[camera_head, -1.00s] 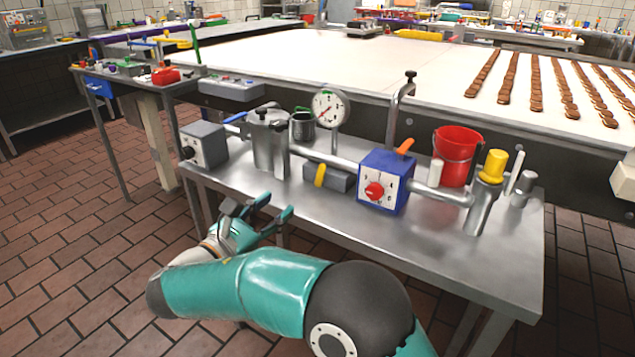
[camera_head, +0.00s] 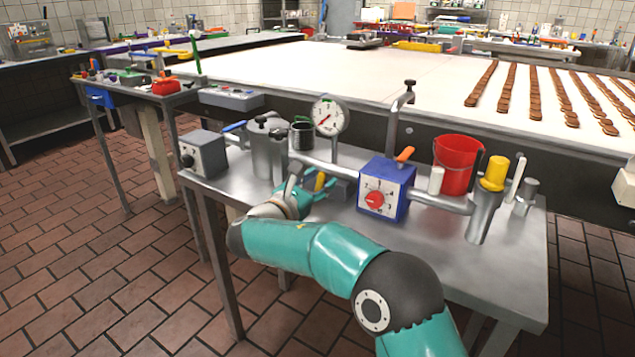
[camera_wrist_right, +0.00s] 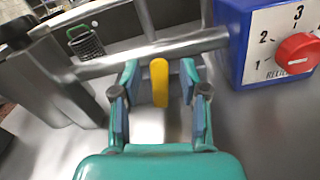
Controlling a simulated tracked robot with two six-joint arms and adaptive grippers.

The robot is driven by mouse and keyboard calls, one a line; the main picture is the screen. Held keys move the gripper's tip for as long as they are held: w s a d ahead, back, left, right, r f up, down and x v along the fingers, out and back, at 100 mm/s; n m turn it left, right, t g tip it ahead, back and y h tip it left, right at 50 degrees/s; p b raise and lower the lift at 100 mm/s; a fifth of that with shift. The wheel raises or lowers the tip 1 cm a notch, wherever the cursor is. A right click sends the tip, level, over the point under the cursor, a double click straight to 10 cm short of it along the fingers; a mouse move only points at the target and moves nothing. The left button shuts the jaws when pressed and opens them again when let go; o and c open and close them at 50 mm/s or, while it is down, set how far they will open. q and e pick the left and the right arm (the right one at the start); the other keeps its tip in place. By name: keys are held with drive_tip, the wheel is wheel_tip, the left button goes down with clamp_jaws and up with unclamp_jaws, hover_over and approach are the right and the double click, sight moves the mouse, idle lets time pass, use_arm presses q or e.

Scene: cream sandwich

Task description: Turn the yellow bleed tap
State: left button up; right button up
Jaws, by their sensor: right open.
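The yellow bleed tap (camera_head: 319,182) is a small upright yellow lever on the grey metal pipework over the steel table. In the right wrist view the tap (camera_wrist_right: 159,82) stands upright between the two fingers. My right gripper (camera_head: 311,186) has reached in at the tap from the front and partly hides it. In the wrist view the gripper (camera_wrist_right: 160,88) is open, with a gap on each side of the lever. My left gripper is not in view.
A blue box with a red dial (camera_head: 374,198) is close right of the gripper. Metal canisters (camera_head: 265,152) stand to the left and a pressure gauge (camera_head: 329,116) behind. A red bucket (camera_head: 457,163) and a yellow-capped cylinder (camera_head: 495,172) are farther right. The table's front (camera_head: 450,265) is clear.

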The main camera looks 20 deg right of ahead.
clamp_jaws()
idle(0.4)
drive_tip(key=m+b, duration=0.1)
drive_tip(key=b, duration=0.1)
drive_tip(key=f+m+b, duration=0.1)
drive_tip(key=m, duration=0.1)
drive_tip(key=shift+s+d+b, duration=0.35)
drive_tip(key=shift+s+b, duration=0.05)
drive_tip(key=shift+s+d+f+m+b, duration=0.15)
drive_tip(key=shift+s+m+b, duration=0.05)
drive_tip(key=shift+m+b, duration=0.8)
drive_tip(key=shift+s+d+f+m+b, duration=0.15)
drive_tip(key=shift+m+b, duration=0.7)
drive_tip(key=shift+m, duration=0.15)
unclamp_jaws()
drive_tip(key=shift+r, duration=0.15)
